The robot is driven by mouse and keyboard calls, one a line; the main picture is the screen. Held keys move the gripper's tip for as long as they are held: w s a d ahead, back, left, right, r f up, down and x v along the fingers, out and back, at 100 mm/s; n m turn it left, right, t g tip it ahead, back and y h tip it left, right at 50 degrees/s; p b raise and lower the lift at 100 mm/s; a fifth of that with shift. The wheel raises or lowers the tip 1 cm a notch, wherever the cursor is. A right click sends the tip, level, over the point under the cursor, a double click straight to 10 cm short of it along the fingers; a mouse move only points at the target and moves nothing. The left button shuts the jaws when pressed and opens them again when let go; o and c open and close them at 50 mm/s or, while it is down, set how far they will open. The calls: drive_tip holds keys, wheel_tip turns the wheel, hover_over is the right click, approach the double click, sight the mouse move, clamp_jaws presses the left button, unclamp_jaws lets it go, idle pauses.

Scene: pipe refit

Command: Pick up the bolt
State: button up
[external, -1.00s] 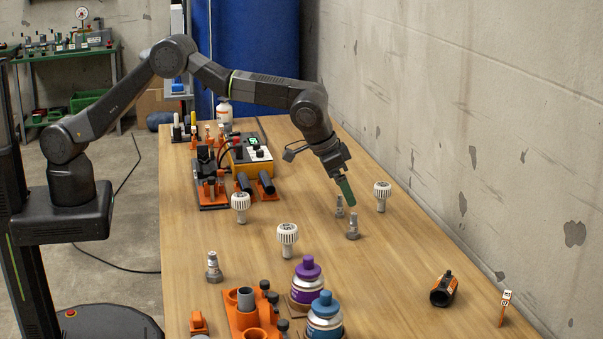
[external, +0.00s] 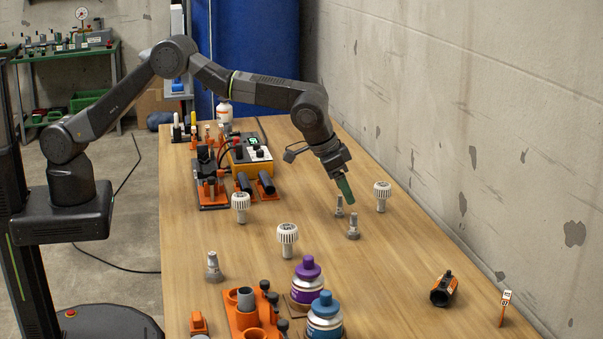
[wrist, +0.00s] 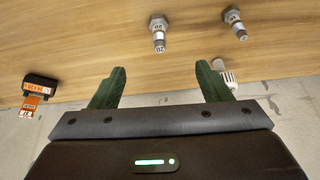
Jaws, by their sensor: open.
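Several grey bolts stand head down on the wooden table. One bolt (external: 353,227) is just below my gripper, a second bolt (external: 339,206) is close behind it, and a third bolt (external: 214,267) is farther left. In the wrist view a bolt marked 20 (wrist: 158,32) lies ahead of the gap between my fingers, with another bolt (wrist: 235,25) up and to the right. My gripper (wrist: 160,84) is open, with its green fingers apart and nothing between them. It hangs tilted above the table in the external view (external: 346,190), apart from the bolts.
White ribbed-head parts (external: 382,192) stand near the bolts. Purple-capped (external: 308,280) and blue-capped (external: 325,315) bottles and an orange holder (external: 245,320) are at the front. A black-orange cylinder (external: 443,290) lies right. A wall (external: 480,120) borders the table's right side.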

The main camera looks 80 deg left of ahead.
drive_tip(key=c, duration=0.5)
drive_tip(key=m+g+h+b, duration=0.1)
drive_tip(key=m+h, duration=0.2)
drive_tip(key=m, duration=0.5)
approach(212, 253)
drive_tip(key=x, duration=0.4)
drive_tip(key=shift+w+d+f, duration=0.2)
drive_tip(key=shift+w+f, duration=0.05)
drive_tip(key=shift+w, duration=0.05)
drive_tip(key=shift+s+p+x, duration=0.1)
drive_tip(key=shift+p+x, duration=0.3)
drive_tip(key=shift+x, duration=1)
drive_tip(key=shift+s+p+x, duration=0.15)
drive_tip(key=shift+p+x, duration=0.2)
drive_tip(key=shift+x, duration=1.05)
